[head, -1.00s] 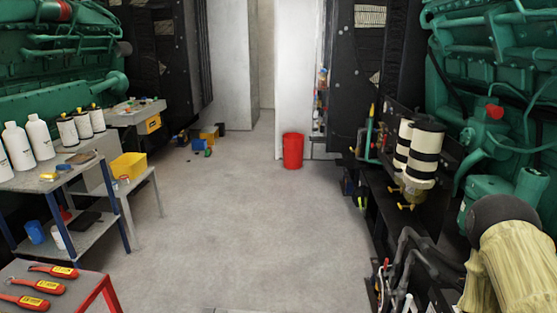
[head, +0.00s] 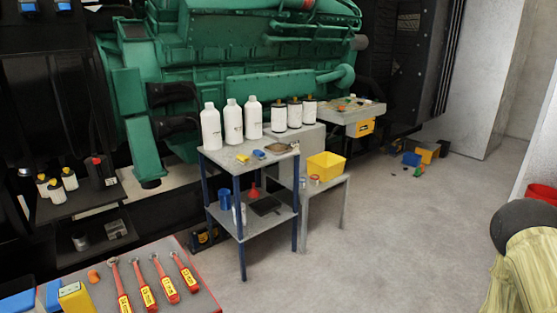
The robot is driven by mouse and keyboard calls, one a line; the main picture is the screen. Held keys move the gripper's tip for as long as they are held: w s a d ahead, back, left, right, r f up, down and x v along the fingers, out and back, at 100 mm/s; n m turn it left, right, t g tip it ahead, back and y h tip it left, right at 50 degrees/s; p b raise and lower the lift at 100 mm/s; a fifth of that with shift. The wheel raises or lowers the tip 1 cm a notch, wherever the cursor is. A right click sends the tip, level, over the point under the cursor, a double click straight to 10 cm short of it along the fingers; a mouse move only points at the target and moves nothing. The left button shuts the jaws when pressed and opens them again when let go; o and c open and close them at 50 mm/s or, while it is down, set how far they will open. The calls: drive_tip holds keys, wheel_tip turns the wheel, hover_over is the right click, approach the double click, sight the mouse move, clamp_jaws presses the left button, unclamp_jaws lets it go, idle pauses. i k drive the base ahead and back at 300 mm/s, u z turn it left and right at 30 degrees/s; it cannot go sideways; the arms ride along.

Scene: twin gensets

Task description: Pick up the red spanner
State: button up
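Several red-handled spanner-like tools lie side by side on a grey table top (head: 207,301) at the lower left of the head view. Their handles carry yellow labels, and their metal ends point away from me. The leftmost red tool (head: 119,287) is cut by the lower edge, and the rightmost (head: 184,272) lies near the table's red right edge. I cannot tell which one is the red spanner. A dark, rounded part with a pale yellow cover at the right edge appears to be my arm. My gripper is not in view.
Blue and yellow boxes (head: 76,298) and a small orange item (head: 93,276) sit left of the tools. A two-level trolley (head: 240,170) with white bottles stands beyond. A green engine (head: 240,90) fills the back. Open floor (head: 380,240) lies to the right.

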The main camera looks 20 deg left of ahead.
sight(151, 305)
drive_tip(key=u, duration=1.05)
drive_tip(key=i, duration=0.9)
drive_tip(key=z, duration=0.25)
drive_tip(key=k, duration=1.2)
drive_tip(key=u, duration=0.6)
